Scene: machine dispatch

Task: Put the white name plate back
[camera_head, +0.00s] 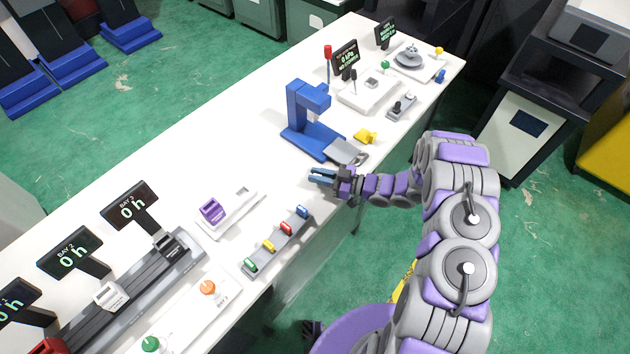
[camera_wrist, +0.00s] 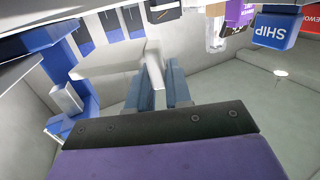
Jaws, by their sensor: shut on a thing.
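My gripper (camera_head: 322,178) is over the white table's front edge, just in front of the blue press (camera_head: 307,125). In the wrist view its two blue fingers (camera_wrist: 162,90) are closed around a slim pale piece (camera_wrist: 153,68), which looks like the white name plate. The piece sticks out past the fingertips, and its lower part is hidden between them. In the head view the held piece cannot be made out. A pale slab (camera_wrist: 110,65) shows behind and left of the fingers in the wrist view; I cannot tell whether it is part of the same piece.
The press's grey plate (camera_head: 346,151) and a yellow block (camera_head: 366,136) are close beyond my gripper. A rack of coloured blocks (camera_head: 276,242), a white tray (camera_head: 240,214) with a purple block, and a dark rail (camera_head: 133,299) under bay displays stand left. The table's back middle is clear.

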